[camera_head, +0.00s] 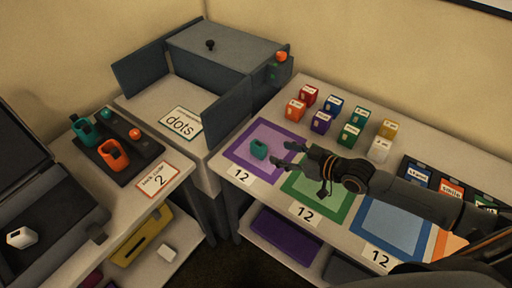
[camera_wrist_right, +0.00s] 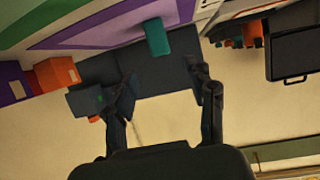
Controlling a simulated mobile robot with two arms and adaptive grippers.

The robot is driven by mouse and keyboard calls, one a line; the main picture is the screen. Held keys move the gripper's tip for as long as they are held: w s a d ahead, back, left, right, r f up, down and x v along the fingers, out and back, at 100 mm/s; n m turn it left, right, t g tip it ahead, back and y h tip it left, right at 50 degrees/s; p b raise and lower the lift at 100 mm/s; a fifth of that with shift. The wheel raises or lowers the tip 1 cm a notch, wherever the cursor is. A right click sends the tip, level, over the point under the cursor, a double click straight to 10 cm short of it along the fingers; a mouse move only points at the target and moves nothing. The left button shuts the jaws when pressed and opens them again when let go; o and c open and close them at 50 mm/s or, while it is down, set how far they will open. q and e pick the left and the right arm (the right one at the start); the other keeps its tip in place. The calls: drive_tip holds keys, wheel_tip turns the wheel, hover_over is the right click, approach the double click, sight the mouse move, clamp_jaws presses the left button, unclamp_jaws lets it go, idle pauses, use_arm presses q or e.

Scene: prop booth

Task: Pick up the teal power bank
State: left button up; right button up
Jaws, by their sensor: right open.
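The teal power bank (camera_head: 259,149) is a small rounded block on the purple square mat (camera_head: 236,153) labelled 12. It also shows in the right wrist view (camera_wrist_right: 157,37), ahead of the fingers and roughly between their lines. My right gripper (camera_head: 284,155) comes in from the right with its fingers open. The fingertips are just right of the power bank, over the mat's right side, and do not appear to touch it. In the wrist view the space between the fingers (camera_wrist_right: 164,78) is empty. My left gripper is not in view.
Several coloured boxes (camera_head: 349,134) stand behind the mats. A green mat (camera_head: 300,185) and a blue mat (camera_head: 363,222) lie to the right under my right arm. A grey box with open doors (camera_head: 222,47) stands at the back left. A dark tray (camera_head: 125,172) holds teal and orange items.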

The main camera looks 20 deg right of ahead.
sight(262, 146)
drive_tip(key=x, duration=0.4)
drive_tip(key=shift+w+a+f, duration=0.1)
drive_tip(key=shift+w, duration=0.1)
drive_tip(key=shift+w+a+f, duration=0.15)
drive_tip(key=shift+w, duration=0.1)
drive_tip(key=shift+w+a, duration=0.15)
drive_tip(key=p+x, duration=0.1)
drive_tip(key=x, duration=0.3)
drive_tip(key=shift+w+a, duration=0.15)
drive_tip(key=shift+w, duration=0.1)
drive_tip(key=shift+w+a, duration=0.15)
drive_tip(key=shift+w, duration=0.05)
drive_tip(key=shift+s, duration=0.1)
drive_tip(key=shift+c, duration=0.6)
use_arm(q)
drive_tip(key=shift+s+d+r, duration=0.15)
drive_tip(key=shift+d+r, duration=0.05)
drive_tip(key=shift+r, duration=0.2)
use_arm(e)
clamp_jaws()
